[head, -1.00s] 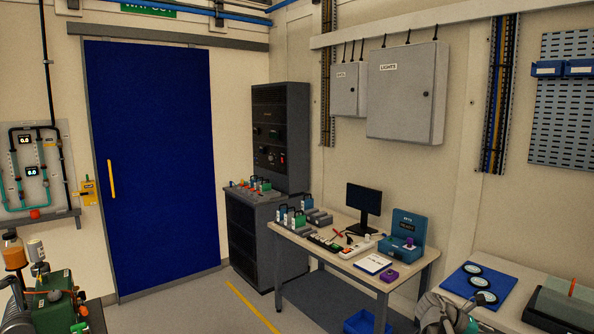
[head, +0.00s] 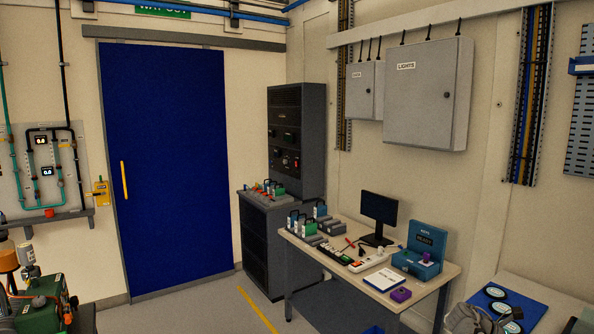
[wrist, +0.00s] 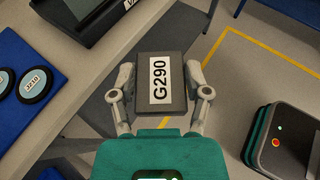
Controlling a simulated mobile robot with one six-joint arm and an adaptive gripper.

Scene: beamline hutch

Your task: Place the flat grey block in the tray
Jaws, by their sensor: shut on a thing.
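In the wrist view my gripper (wrist: 161,104) is shut on a flat dark grey block (wrist: 177,98) with a white label reading G290. The fingers are on its left and right sides, and it is held clear above the floor. In the head view part of my arm end shows at the bottom right edge, but the block cannot be made out there. A dark, shallow, tray-like box (wrist: 104,22) with a partly cut-off label stands on the bench at the top left of the wrist view. I cannot tell if it is the task's tray.
A blue mat (head: 487,321) with round discs lies on the right bench (head: 545,292). The central table (head: 440,283) holds a monitor (head: 379,208), a teal case (head: 420,255) and a purple block (head: 401,295). A green-black machine (head: 45,300) is at left. Floor with a yellow line (head: 257,310) is open.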

